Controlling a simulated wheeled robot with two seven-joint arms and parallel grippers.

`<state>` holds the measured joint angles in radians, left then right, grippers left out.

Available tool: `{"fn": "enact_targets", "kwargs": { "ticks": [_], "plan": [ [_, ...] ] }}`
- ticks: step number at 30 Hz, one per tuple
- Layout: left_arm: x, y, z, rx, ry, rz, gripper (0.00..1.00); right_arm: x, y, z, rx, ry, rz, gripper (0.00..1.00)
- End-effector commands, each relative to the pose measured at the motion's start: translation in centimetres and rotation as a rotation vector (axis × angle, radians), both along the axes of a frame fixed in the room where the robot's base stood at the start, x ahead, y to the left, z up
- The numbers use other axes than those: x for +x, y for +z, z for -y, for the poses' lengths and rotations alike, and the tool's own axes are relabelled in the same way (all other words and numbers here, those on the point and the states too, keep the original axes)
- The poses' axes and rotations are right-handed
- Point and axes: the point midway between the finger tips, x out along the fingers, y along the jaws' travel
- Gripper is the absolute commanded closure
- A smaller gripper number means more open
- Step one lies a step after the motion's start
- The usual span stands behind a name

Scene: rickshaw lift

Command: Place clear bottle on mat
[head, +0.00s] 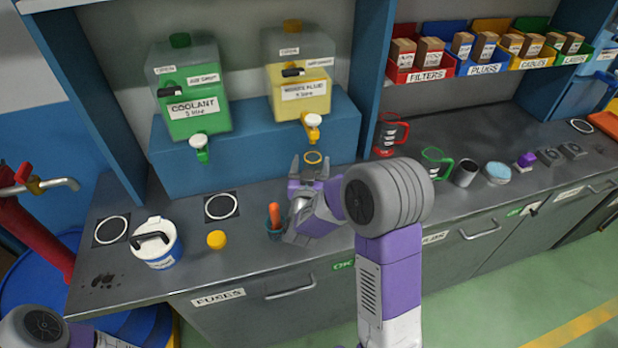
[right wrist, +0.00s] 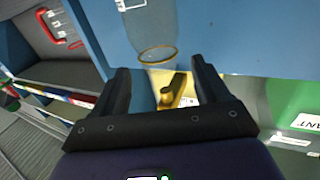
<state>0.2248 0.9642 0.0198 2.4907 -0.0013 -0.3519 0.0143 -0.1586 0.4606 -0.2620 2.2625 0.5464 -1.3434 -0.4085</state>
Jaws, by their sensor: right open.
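My right gripper (head: 309,163) is open and reaches over the counter toward the blue dispenser stand, below the yellow washer-fluid tank's tap. A yellow ring (head: 313,157), which looks like the rim of the clear bottle, shows at its fingertips. In the right wrist view the clear bottle's rim and faint wall (right wrist: 157,55) show just beyond the spread fingers (right wrist: 160,68); I cannot tell whether they touch. Dark square mats with white circles lie on the counter: one at the far left (head: 97,239), one left of my right gripper (head: 210,216), one at the far right (head: 582,126). My left gripper is out of view.
A white-and-blue lidded container (head: 160,247), a yellow cap (head: 216,240) and a small cup with an orange-handled tool (head: 273,230) stand near the front. The blue stand (head: 240,155) bounds the back.

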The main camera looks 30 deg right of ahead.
Motion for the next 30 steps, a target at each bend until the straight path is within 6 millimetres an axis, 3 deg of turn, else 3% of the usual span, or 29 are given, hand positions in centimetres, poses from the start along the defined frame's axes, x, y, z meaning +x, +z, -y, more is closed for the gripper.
{"fn": "enact_targets", "kwargs": {
  "ticks": [4,10,30],
  "plan": [
    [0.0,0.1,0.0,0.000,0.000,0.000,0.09,-2.5,0.0,-1.9,0.001,0.002,-0.002,0.25],
    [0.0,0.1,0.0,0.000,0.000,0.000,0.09,-4.4,0.0,-3.3,-0.001,0.001,0.001,0.25],
    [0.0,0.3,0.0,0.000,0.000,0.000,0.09,-4.9,0.3,-3.5,-0.001,-0.001,0.001,0.25]
  ]
}}
